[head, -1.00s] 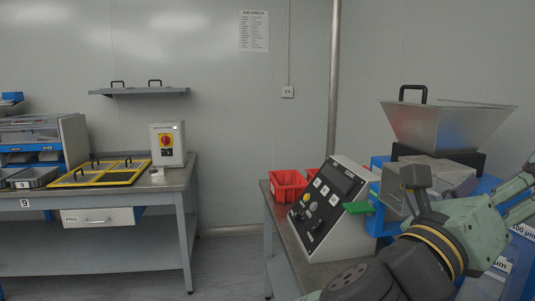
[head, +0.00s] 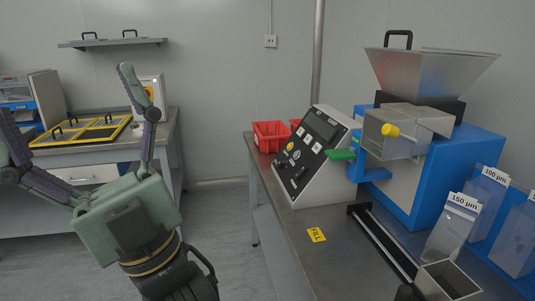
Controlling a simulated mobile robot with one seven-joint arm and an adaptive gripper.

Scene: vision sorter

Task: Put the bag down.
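My gripper (head: 66,100) is at the left in the head view, its two fingers spread wide apart. No object shows between the fingers, and the left finger is cut off by the picture's edge. It is over the aisle, in front of the left workbench and well apart from the sorting machine (head: 405,170). I cannot make out a bag for certain. Clear pouch-like holders labelled 150 µm (head: 449,228) and 100 µm (head: 487,195) stand at the right; whether they are bags or rigid bins I cannot tell.
The right bench (head: 318,270) carries red bins (head: 270,136), a control panel (head: 313,155) and an open grey box (head: 447,281). A yellow label (head: 316,235) lies on its bare front part. The left bench holds yellow-framed panels (head: 82,132). Floor shows between the benches.

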